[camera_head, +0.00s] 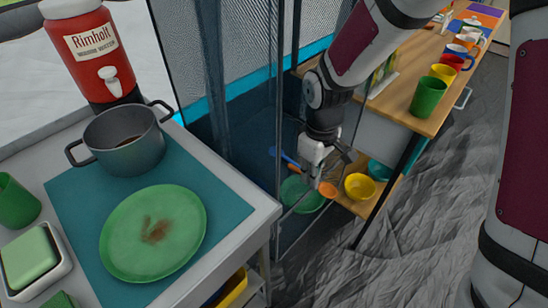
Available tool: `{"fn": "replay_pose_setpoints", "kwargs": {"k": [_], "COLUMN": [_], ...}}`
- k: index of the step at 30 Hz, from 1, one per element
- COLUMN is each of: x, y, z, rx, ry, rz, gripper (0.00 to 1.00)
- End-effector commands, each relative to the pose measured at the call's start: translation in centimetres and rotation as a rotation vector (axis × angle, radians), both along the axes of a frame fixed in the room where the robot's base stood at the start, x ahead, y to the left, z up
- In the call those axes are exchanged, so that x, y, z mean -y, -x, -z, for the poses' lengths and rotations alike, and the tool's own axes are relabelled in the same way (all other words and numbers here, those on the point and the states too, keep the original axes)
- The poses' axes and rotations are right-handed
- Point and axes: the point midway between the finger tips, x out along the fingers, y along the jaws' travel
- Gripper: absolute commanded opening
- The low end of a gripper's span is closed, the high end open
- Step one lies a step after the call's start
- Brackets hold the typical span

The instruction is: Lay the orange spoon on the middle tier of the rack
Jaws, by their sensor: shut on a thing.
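My gripper (321,172) is in the middle of the view, pointing down between the left counter and the wooden table. It is shut on the orange spoon; the spoon's orange bowl (328,189) shows just below the fingers, and its handle is mostly hidden. A dark thin-framed rack with mesh sides (279,238) stands behind and below the gripper. A green bowl (301,195) and a blue utensil (284,157) appear in or behind it. I cannot tell which tier the spoon is level with, or whether it touches anything.
A yellow bowl (359,186) and a teal bowl (379,170) sit under the wooden table (399,101), which bears several cups. The left counter holds a grey pot (124,140), a green plate (153,232) and a red dispenser (86,45). Its corner lies close left of the rack.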

Motion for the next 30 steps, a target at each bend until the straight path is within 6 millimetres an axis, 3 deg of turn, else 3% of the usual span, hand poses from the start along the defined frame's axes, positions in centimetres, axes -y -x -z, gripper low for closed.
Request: {"fn": "replay_pose_setpoints", "kwargs": {"k": [5,21,30], "x": [-0.5,-1.9,-2.2], "y": [-1.3,-13.4,-15.5], "z": [0.6,1.7,1.8], "rx": [0.001,0.001,0.0], "ry": [0.0,0.0,0.0], "rz": [-0.023,-0.02,-0.02], "gripper": [0.0,0.0,0.0]}}
